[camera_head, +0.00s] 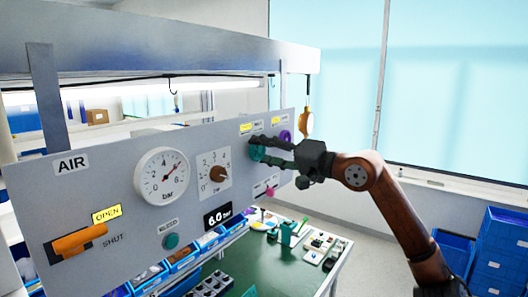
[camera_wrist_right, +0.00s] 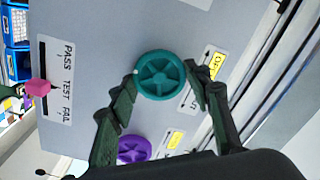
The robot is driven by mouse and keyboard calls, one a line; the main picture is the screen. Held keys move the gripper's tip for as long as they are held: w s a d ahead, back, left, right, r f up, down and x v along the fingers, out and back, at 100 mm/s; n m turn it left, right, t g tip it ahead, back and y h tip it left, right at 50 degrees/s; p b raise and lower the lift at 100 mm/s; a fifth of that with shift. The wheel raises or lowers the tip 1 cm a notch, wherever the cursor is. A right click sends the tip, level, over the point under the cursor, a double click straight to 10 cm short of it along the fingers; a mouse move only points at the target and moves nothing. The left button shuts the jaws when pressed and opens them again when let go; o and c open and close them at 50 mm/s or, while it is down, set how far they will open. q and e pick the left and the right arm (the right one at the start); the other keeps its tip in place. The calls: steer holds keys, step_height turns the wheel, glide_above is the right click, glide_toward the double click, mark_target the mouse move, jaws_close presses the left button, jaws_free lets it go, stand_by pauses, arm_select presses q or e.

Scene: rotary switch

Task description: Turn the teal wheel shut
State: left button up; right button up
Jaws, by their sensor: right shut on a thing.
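The teal wheel (camera_wrist_right: 160,76) is a round, spoked handwheel on the grey panel. In the head view the teal wheel (camera_head: 256,152) is at the panel's right part, partly hidden by my fingers. My right gripper (camera_head: 264,149) reaches it from the right. In the right wrist view the fingers of my right gripper (camera_wrist_right: 162,75) are at opposite sides of the wheel's rim, shut on it. A yellow label (camera_wrist_right: 211,67) beside the wheel is partly covered by one finger. My left gripper is not in view.
A purple wheel (camera_head: 285,136) is close beside the teal one. A pink slider (camera_head: 270,191) is below. The grey panel (camera_head: 110,240) also bears a gauge (camera_head: 161,176), a brown knob (camera_head: 217,173) and an orange handle (camera_head: 78,241). A green bench (camera_head: 270,265) stands behind.

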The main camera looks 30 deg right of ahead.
steer(key=c, duration=0.4)
